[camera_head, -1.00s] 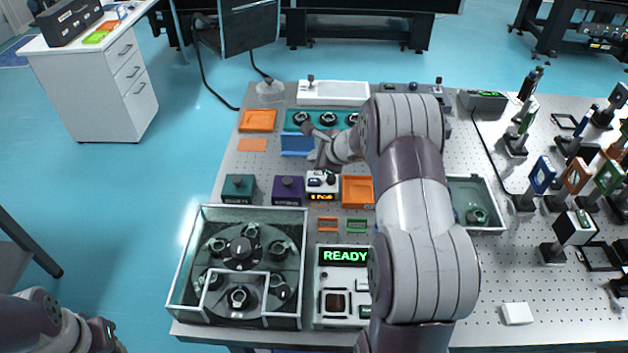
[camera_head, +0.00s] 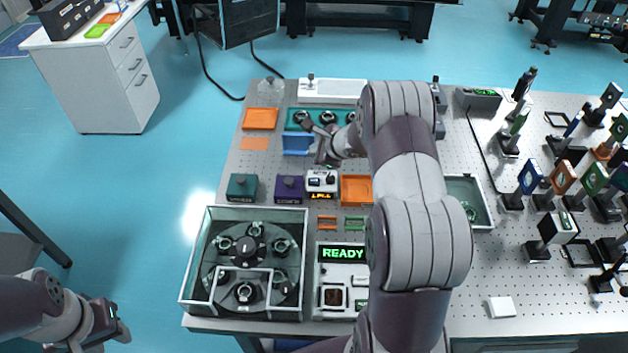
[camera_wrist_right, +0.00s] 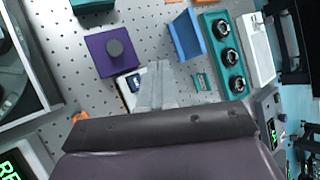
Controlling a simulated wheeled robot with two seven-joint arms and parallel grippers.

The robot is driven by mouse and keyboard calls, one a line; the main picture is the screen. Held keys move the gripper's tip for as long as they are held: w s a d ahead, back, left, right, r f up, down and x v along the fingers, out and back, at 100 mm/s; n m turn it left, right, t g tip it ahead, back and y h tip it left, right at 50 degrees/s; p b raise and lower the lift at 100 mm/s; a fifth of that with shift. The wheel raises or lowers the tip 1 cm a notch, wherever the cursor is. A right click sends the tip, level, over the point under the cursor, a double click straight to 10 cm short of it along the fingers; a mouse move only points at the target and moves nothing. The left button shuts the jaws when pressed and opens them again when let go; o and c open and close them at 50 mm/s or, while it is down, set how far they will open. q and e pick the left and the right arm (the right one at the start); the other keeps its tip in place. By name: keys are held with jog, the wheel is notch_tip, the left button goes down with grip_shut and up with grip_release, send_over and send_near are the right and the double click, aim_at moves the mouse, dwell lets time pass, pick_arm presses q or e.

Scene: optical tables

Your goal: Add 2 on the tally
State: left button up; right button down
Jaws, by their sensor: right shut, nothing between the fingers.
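The tally is a small white box (camera_head: 321,181) with a dark front and an orange display, standing right of the purple box. The display digits are too small to read surely. In the right wrist view the tally (camera_wrist_right: 127,87) is partly hidden behind my fingers. My right gripper (camera_head: 324,157) is shut and empty, just behind and above the tally in the head view. In the wrist view its fingertips (camera_wrist_right: 158,70) are together, beside the tally. My left gripper (camera_head: 118,325) is low at the left, off the table; its jaw opening is unclear.
A purple box (camera_head: 290,188) with a knob stands left of the tally, an orange tray (camera_head: 356,189) right of it. A blue holder (camera_head: 297,143) and teal rack (camera_head: 314,117) lie behind. A glass-walled carousel (camera_head: 190,283) and a READY device (camera_head: 342,254) are in front.

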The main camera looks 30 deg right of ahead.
jog(key=b, duration=0.5)
send_over(316, 183)
notch_tip(316, 183, down, 8)
jog(key=shift+w+r, duration=0.1)
jog(key=shift+r, duration=0.15)
jog(key=shift+f+b, duration=0.3)
jog(key=shift+b, duration=0.15)
dwell(1.0)
jog(key=shift+f+b, duration=0.4)
jog(key=shift+b, duration=0.25)
jog(key=shift+f+b, duration=0.45)
jog(key=shift+b, duration=0.15)
dwell(0.5)
jog(key=shift+r, duration=0.1)
jog(key=shift+r+p, duration=0.5)
jog(key=shift+r, duration=0.25)
